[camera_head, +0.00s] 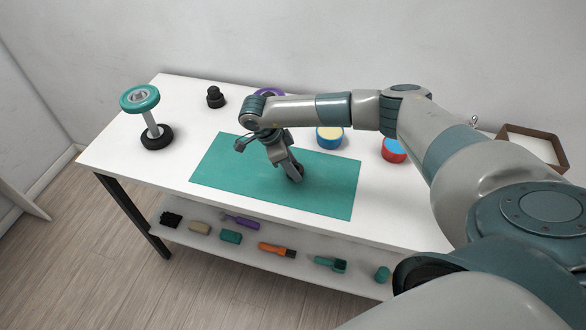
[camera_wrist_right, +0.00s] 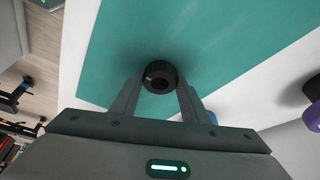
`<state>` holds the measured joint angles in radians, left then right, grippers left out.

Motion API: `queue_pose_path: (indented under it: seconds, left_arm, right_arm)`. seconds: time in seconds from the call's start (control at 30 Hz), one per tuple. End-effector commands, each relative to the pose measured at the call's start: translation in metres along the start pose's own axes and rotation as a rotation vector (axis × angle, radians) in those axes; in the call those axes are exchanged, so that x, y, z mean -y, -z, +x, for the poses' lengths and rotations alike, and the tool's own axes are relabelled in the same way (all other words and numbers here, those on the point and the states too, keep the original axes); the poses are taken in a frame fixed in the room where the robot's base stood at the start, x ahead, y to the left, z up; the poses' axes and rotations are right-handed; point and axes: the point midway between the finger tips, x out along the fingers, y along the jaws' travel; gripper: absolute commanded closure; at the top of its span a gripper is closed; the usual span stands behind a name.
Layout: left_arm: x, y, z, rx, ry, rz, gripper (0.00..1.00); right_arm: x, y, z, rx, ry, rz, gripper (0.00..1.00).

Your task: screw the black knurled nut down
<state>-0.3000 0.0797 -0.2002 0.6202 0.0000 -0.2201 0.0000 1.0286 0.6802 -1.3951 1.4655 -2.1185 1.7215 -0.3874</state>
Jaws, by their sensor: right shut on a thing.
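The black knurled nut (camera_wrist_right: 160,70) shows in the right wrist view as a dark ring with a hole, between the fingertips of my right gripper (camera_wrist_right: 158,86). In the head view the right gripper (camera_head: 294,173) points down over the teal mat (camera_head: 225,170), its jaws closed on the nut, which is mostly hidden there. I cannot tell whether the nut touches the mat or sits on a thread. A black stepped piece (camera_head: 215,98) stands upright at the back left of the table. My left gripper is not in view.
A teal-topped stand with a black base (camera_head: 156,138) is at the table's left. A blue-and-yellow tin (camera_head: 329,139), a red-and-blue tin (camera_head: 394,151) and a purple ring (camera_head: 268,91) stand behind the mat. A brown tray (camera_head: 532,133) is right. The lower shelf holds several tools.

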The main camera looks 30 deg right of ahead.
Motion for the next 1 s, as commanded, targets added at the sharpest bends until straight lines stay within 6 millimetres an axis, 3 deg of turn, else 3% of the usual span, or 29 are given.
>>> queue_pose_path:
  seconds: [0.27, 1.0]
  left_arm:
    - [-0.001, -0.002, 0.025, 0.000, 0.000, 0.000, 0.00]
    - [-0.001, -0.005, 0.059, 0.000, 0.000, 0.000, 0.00]
  right_arm:
    - [0.000, 0.013, -0.030, 0.000, 0.004, 0.001, 0.87]
    - [-0.100, 0.067, -0.076, 0.000, 0.004, 0.000, 0.87]
